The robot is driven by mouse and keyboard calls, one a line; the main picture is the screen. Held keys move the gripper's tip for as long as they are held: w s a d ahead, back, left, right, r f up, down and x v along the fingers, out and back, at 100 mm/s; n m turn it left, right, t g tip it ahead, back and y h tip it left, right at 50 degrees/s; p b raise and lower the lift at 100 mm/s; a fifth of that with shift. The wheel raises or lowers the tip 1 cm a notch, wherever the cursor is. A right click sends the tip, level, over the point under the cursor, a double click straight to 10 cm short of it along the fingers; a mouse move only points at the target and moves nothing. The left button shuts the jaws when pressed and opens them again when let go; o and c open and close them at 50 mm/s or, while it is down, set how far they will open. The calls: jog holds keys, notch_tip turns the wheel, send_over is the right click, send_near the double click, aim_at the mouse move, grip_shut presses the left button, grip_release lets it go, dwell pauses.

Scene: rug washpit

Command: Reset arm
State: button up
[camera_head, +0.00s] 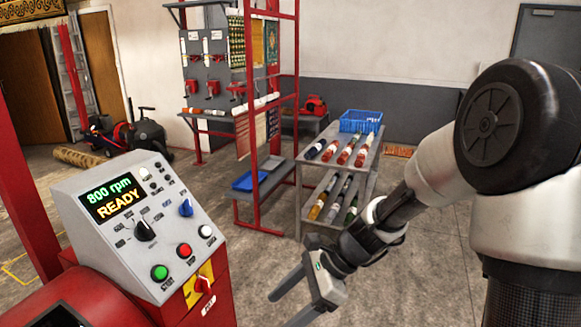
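My gripper (289,299) is at the lower middle of the head view, at the end of my arm, which comes in from the right. Its two fingers are spread apart and point to the lower left. Nothing shows between them. The gripper hangs over the bare floor, just right of the control panel and apart from it. The lower finger's end is close to the bottom edge of the view.
A grey control panel (130,273) reading "800 rpm READY" stands at the left front on a red machine. A grey trolley (301,199) with bottles and a blue crate (361,121) is behind my gripper. A red-framed rack (254,215) stands beside it. Floor (420,280) below my arm is clear.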

jog(key=s+d+r+n+t+h+p, duration=0.2)
jog(key=s+d+r+n, duration=0.4)
jog(key=r, duration=0.5)
jog(key=s+d+r+n+t+h+p, duration=0.3)
jog(key=s+d+r+n+h, duration=0.3)
jog(key=d+r+n, duration=0.3)
notch_tip(320, 180, up, 3)
jog(key=shift+s+d+f+n+t, duration=0.15)
jog(key=shift+s+d+n+t, duration=0.15)
jog(key=shift+s+n+t, duration=0.35)
jog(key=shift+w, duration=0.1)
